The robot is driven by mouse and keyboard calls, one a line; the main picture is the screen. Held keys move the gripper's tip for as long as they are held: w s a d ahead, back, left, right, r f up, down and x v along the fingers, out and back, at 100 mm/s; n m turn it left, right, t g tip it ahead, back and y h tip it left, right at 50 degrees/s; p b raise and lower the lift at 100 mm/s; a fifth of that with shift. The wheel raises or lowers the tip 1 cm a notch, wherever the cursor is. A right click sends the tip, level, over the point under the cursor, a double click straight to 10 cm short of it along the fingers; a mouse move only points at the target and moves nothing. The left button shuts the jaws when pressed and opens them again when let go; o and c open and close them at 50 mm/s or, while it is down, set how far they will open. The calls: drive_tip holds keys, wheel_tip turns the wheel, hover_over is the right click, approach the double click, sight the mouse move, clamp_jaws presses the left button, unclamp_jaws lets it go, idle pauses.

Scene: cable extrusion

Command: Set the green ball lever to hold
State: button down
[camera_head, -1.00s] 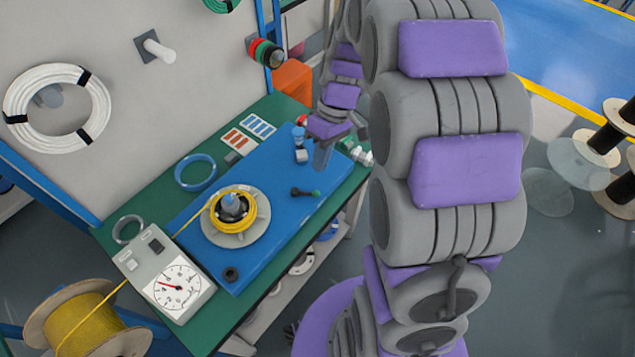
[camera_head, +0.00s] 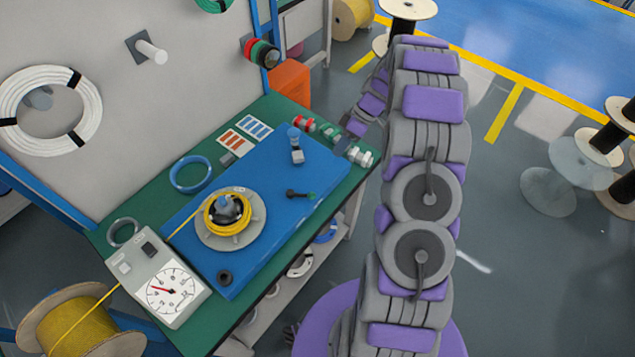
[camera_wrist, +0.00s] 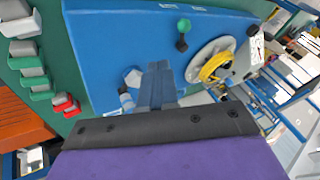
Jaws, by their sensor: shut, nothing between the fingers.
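The green ball lever (camera_head: 301,194) lies on the blue panel (camera_head: 262,235). In the head view its black pivot is at the left and its green ball points right. In the wrist view the lever (camera_wrist: 182,35) shows beyond my fingertips, with its green ball toward the top edge. I cannot read any hold mark by the lever.
A reel with yellow cable (camera_head: 230,214) sits left of the lever, and a dial gauge (camera_head: 172,289) stands nearer. A blue-topped post (camera_head: 295,145) stands beyond the lever. The panel around the lever is clear.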

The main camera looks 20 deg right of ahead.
sight(302, 194)
drive_tip(key=x, duration=0.2)
drive_tip(key=d+b+x, duration=0.1)
drive_tip(key=x, duration=0.2)
drive_tip(key=f+x, duration=0.1)
drive_tip(key=x, duration=0.1)
drive_tip(key=shift+w+f, duration=0.1)
drive_tip(key=shift+f, duration=0.15)
drive_tip(key=a+f+b, duration=0.1)
drive_tip(key=a+f, duration=0.1)
drive_tip(key=shift+a, duration=0.3)
drive_tip(key=shift+s+a, duration=0.9)
drive_tip(key=shift+a, duration=0.25)
drive_tip(key=shift+s+a+f+b, duration=0.1)
drive_tip(key=shift+s+a+b, duration=0.15)
drive_tip(key=shift+b, duration=0.05)
drive_tip(key=shift+s, duration=0.2)
drive_tip(key=shift+s+d+f, duration=0.1)
drive_tip(key=shift+d, duration=0.45)
